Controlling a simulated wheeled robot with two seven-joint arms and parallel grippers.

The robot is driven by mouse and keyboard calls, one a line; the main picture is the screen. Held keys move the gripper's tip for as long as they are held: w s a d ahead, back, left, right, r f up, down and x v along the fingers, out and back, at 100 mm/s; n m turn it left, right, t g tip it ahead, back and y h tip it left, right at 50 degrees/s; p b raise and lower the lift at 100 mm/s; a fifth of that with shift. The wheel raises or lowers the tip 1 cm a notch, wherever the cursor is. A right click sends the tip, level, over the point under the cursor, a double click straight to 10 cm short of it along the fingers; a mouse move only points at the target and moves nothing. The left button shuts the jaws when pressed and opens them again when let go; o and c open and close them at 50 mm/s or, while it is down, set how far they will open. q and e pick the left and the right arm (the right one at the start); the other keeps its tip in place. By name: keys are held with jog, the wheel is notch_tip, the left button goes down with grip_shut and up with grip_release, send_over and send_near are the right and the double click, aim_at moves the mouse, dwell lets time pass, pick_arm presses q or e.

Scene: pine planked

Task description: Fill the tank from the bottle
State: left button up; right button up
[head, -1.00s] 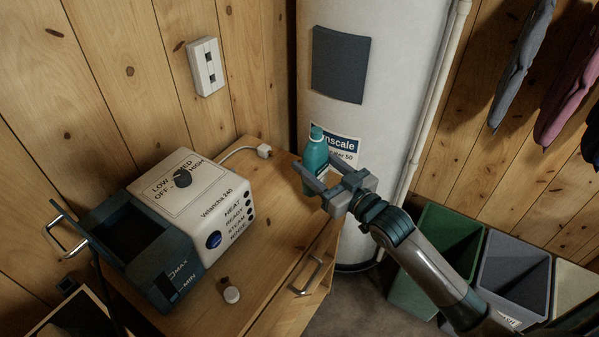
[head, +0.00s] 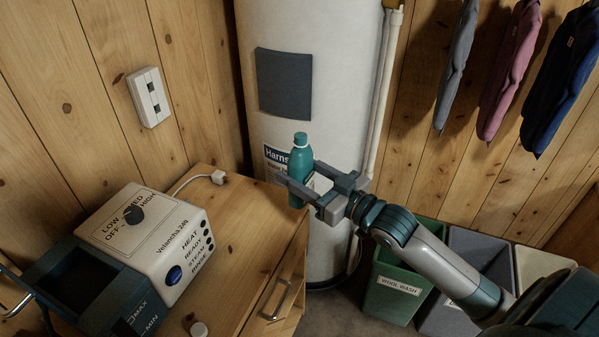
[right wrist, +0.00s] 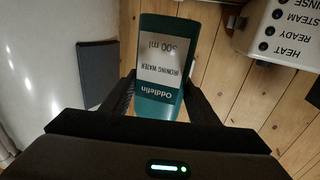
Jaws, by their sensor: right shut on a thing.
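The teal bottle (head: 300,168), with a teal cap, stands upright in the jaws of my right gripper (head: 303,184), near the back right corner of the wooden cabinet. The dark open tank (head: 82,283), with MAX and MIN marks, is on the left part of the white and teal steam unit (head: 150,235), at the lower left. The bottle is well to the right of the tank. My left gripper is not in view.
A white cylindrical heater (head: 335,90) stands close behind the bottle. Bins, one a green bin (head: 400,285), stand at right below my arm. Garments hang at upper right.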

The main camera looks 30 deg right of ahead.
jog(key=shift+s+a+f, duration=0.25)
jog(key=shift+a, duration=0.1)
jog(key=s+a+f+m+t+h, duration=0.1)
jog(key=s+a+f+m+h, duration=0.2)
jog(key=s+a, duration=0.5)
jog(key=s+f+h, duration=0.1)
jog(key=s+h, duration=0.1)
jog(key=s, duration=0.2)
jog(key=shift+a+m+h, duration=0.15)
jog(key=shift+m+h, duration=0.25)
jog(key=shift+w, duration=0.1)
